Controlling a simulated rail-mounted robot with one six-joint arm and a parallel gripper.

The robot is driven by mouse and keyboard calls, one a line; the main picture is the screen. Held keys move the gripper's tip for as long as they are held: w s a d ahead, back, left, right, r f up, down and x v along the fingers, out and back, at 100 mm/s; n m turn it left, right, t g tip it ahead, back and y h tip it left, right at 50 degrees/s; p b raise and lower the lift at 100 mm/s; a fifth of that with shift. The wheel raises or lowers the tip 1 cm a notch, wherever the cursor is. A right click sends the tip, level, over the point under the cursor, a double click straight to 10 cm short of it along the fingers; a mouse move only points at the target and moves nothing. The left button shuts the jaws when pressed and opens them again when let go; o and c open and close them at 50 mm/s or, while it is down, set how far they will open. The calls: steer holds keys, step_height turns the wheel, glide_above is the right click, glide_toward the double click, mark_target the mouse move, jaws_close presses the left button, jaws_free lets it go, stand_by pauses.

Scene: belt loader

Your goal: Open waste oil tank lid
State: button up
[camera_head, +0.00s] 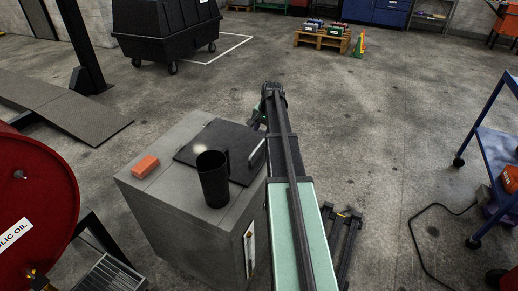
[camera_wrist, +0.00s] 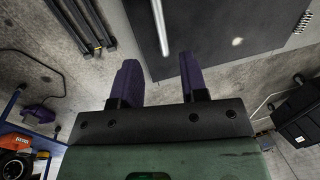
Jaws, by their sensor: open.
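The grey waste oil tank (camera_head: 160,205) stands left of my arm in the head view. Its dark, flat lid (camera_head: 212,136) lies shut on top. A pale bar handle (camera_head: 257,154) runs along the lid's right side. In the wrist view the lid (camera_wrist: 225,35) fills the upper right, with the handle (camera_wrist: 159,26) near its left edge. My gripper (camera_wrist: 157,62) is open and empty. Its two purple fingers point toward the handle, which shows beyond the gap between them; they appear apart from it. In the head view my arm hides the fingers.
A black mug-like container (camera_head: 213,182) stands on the tank top by the lid's near edge, and an orange block (camera_head: 145,166) lies left of the lid. A red drum (camera_head: 35,205) is at left, a blue cart (camera_head: 500,160) at right. Open floor lies beyond the tank.

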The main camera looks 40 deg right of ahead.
mark_target(258, 146)
steer(key=f+b, duration=0.2)
steer(key=f, duration=0.1)
steer(key=w+f+b, duration=0.1)
steer(key=f+b, duration=0.4)
steer(key=shift+w+a+f, duration=0.25)
steer(key=shift+a+f, duration=0.1)
steer(key=shift+r, duration=0.15)
jaws_close()
